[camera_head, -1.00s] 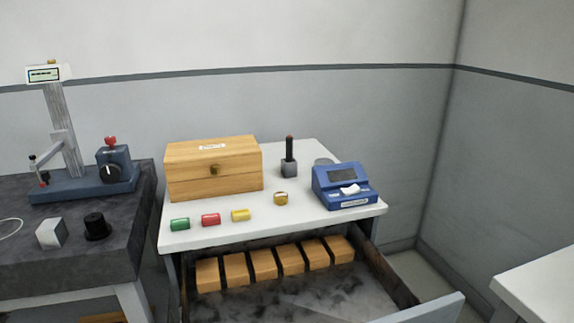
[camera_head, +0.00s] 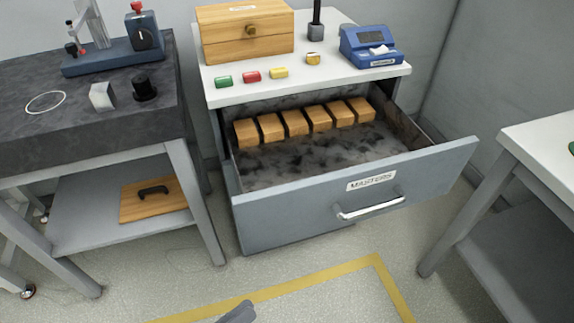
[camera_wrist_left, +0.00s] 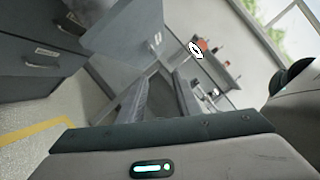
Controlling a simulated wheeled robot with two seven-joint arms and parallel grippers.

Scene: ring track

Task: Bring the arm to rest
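A small grey tip of my left gripper (camera_head: 238,312) shows at the bottom edge of the head view, above the bare floor and inside a yellow floor line. It is far in front of the open drawer (camera_head: 350,190) and touches nothing that I can see. My right gripper is not in view.
The drawer marked MASTERS stands pulled out, holding several wooden blocks (camera_head: 295,122). Above it are a wooden box (camera_head: 245,40), coloured cylinders (camera_head: 251,77) and a blue device (camera_head: 370,48). A dark bench (camera_head: 90,110) is left; a white table (camera_head: 550,145) is right.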

